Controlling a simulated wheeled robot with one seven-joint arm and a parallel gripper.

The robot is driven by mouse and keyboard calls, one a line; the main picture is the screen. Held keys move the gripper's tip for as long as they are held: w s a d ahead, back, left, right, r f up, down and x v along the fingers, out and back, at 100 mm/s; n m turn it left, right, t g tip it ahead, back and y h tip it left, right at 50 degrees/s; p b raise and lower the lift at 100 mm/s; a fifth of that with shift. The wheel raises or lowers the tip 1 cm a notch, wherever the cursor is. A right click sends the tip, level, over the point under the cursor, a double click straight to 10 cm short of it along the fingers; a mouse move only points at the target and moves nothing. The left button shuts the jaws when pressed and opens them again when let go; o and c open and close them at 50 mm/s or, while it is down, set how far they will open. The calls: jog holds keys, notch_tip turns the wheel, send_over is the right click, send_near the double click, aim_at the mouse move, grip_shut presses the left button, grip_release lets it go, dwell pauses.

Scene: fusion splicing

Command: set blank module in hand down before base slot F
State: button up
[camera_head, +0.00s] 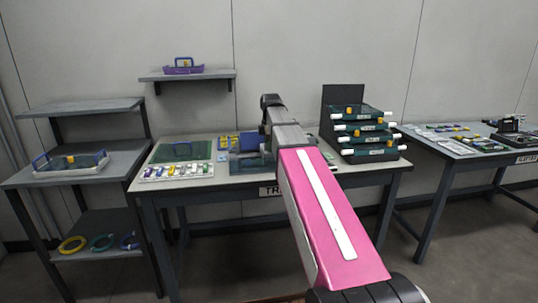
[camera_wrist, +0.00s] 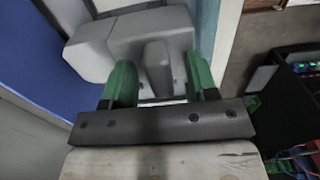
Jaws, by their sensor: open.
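In the wrist view my gripper (camera_wrist: 160,80) has two green fingers standing apart, one on each side of a narrow upright ridge of a pale grey block (camera_wrist: 92,50). This block may be the blank module, but I cannot tell for sure. A gap seems to lie between the ridge and the fingers; contact is not clear. In the head view my arm reaches over the middle table (camera_head: 225,180), and my gripper is hidden there. A dark blue-green tray (camera_head: 243,163) lies just left of the arm. I cannot make out base slot F in either view.
A stack of dark trays (camera_head: 352,127) stands on the table right of my arm. A green mat (camera_head: 180,151) and a white strip of small modules (camera_head: 150,174) lie at the left. In the wrist view a dark box with coloured wires (camera_wrist: 295,100) is at the right.

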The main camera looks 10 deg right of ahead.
grip_shut()
dwell(0.3)
